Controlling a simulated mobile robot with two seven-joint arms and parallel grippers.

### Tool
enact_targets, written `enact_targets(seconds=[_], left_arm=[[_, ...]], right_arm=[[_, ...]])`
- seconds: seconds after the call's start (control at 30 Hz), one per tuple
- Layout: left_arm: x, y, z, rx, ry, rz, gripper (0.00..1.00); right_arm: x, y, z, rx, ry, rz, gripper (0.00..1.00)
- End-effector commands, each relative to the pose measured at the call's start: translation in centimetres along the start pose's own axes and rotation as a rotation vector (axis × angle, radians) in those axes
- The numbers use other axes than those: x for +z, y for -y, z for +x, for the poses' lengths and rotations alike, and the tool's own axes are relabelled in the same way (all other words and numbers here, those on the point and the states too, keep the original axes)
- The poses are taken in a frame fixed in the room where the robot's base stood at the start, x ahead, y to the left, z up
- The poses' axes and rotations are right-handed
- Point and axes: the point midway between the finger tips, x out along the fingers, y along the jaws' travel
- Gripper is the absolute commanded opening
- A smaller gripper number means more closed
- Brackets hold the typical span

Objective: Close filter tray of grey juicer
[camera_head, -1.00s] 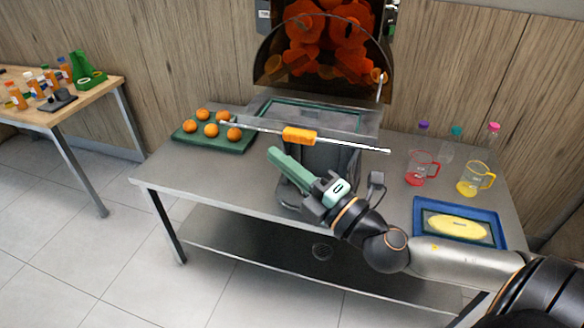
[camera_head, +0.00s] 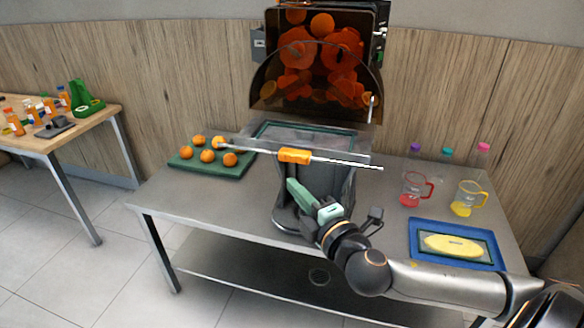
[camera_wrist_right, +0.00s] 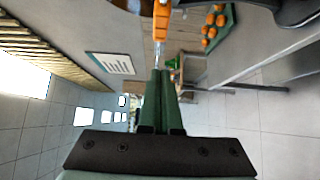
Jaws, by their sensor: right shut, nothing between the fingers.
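The grey juicer (camera_head: 336,190) stands on the metal table, with a brown see-through cover (camera_head: 318,84) over oranges in its upper part. Its filter tray (camera_head: 346,144) sticks out at the front below the cover. The tray's front edge carries an orange handle (camera_head: 294,156) on a long bar. My right gripper (camera_head: 291,183) is shut and empty, its green fingers pointing up just below the handle in the head view. In the right wrist view the shut fingers (camera_wrist_right: 160,76) point toward the orange handle (camera_wrist_right: 161,20), with a visible gap. My left gripper is not in view.
A green board (camera_head: 188,166) with several oranges lies left of the juicer. A red jug (camera_head: 413,190), a yellow jug (camera_head: 467,198) and a blue tray (camera_head: 417,257) with a yellow item are on the right. A wooden table (camera_head: 98,118) with bottles stands far left.

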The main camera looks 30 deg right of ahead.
Motion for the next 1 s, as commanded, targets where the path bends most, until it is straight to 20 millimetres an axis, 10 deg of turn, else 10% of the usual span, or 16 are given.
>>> enact_targets(seconds=[0.43, 1.0], left_arm=[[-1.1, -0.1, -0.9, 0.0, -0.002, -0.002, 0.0], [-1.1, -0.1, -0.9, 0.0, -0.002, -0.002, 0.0]], right_arm=[[1.9, -0.1, 5.9, 0.001, 0.001, -0.003, 0.0], [2.9, 0.0, 6.9, 0.001, -0.002, -0.001, 0.0]])
